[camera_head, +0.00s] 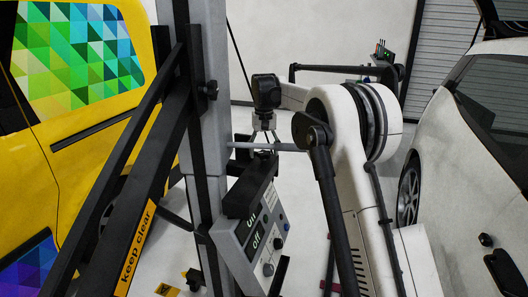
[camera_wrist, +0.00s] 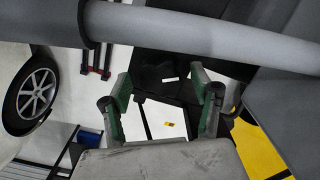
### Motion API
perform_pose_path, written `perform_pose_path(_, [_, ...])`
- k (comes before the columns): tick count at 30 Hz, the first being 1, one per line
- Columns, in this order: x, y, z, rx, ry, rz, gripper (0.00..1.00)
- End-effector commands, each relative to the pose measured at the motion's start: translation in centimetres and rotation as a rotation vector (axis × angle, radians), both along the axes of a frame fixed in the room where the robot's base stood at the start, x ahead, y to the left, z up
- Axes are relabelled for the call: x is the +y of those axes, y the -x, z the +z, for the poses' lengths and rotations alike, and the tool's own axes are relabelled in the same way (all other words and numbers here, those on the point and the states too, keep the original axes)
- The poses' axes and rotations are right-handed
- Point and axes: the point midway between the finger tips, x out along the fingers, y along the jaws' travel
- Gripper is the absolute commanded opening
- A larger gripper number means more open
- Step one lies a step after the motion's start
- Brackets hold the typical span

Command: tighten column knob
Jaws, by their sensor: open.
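A grey upright column (camera_head: 216,130) stands left of centre in the head view. I cannot tell which one is the column knob. My gripper (camera_head: 262,138) is right of the column, apart from the upper knob, pointing down by a thin grey horizontal bar (camera_head: 285,147). In the wrist view my gripper's two green-grey fingers (camera_wrist: 161,92) stand apart, with nothing held between them. No knob is clear in the wrist view.
A grey control box (camera_head: 247,238) with dials hangs below my gripper. Black slanted bars (camera_head: 112,190), one labelled "keep clear", cross left of the column. A yellow vehicle (camera_head: 160,130) is at left and a white car (camera_head: 460,130) at right. Pale floor shows between.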

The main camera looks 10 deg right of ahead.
Motion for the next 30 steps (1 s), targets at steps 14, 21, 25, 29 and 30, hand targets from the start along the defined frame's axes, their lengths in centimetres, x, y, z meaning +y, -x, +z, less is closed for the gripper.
perform_pose_path(14, [0.0,-0.01,0.02,0.0,0.0,0.0,0.15])
perform_pose_path(21, [0.0,-0.01,0.04,0.0,0.0,-0.035,0.14])
perform_pose_path(25, [0.0,-0.01,0.06,0.0,0.0,-0.094,0.14])
perform_pose_path(29, [0.0,-0.01,0.07,0.0,0.0,-0.184,0.14])
perform_pose_path(30, [0.0,-0.01,0.07,0.0,0.0,-0.217,0.14])
